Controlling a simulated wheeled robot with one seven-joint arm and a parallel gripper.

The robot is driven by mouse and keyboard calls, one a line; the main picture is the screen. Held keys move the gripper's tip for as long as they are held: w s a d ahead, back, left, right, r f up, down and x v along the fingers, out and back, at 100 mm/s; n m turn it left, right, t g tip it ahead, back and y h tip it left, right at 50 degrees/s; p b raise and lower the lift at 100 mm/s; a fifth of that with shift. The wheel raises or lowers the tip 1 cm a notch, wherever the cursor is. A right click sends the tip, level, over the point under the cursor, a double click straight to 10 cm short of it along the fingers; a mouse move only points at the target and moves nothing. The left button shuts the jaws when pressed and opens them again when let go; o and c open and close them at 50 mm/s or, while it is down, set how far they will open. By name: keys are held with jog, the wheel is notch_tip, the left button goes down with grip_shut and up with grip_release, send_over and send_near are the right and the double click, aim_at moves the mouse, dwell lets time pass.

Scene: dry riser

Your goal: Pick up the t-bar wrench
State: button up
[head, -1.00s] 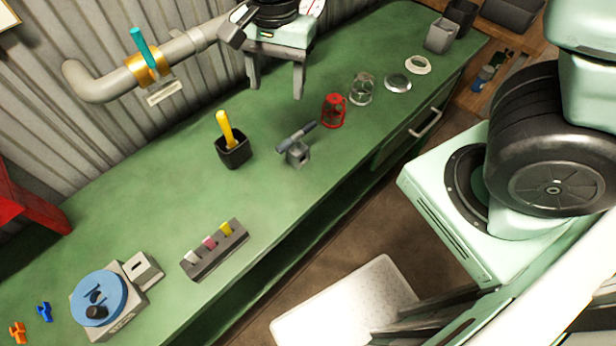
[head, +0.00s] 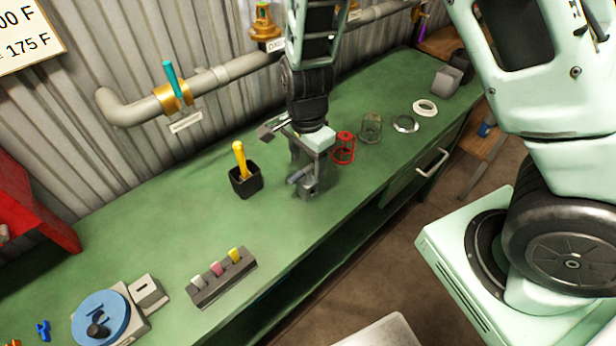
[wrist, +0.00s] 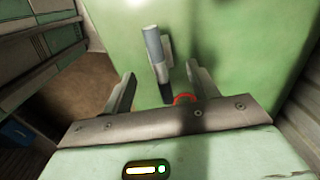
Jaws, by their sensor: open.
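The t-bar wrench (head: 297,176), with a grey-blue bar, stands at a grey block on the green workbench, partly hidden by my gripper in the head view. In the wrist view the wrench (wrist: 153,45) shows as a light grey bar with a dark lower end, lying between the lines of my two fingers. My gripper (head: 306,168) is open over it, pointing down, with a finger on each side. In the wrist view my gripper (wrist: 161,74) is empty, and I cannot tell whether a finger touches the wrench.
A red wire cage (head: 344,148) stands close to the right of my gripper. A black cup with a yellow handle (head: 244,178) is to the left. A block with coloured tabs (head: 222,277) lies nearer the front. The bench between them is clear.

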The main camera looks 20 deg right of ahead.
aim_at(308, 181)
jog(key=shift+d+f+p, duration=0.1)
jog(key=shift+f+p, duration=0.25)
jog(key=shift+f, duration=2.45)
jog(key=shift+w, duration=0.1)
grip_shut()
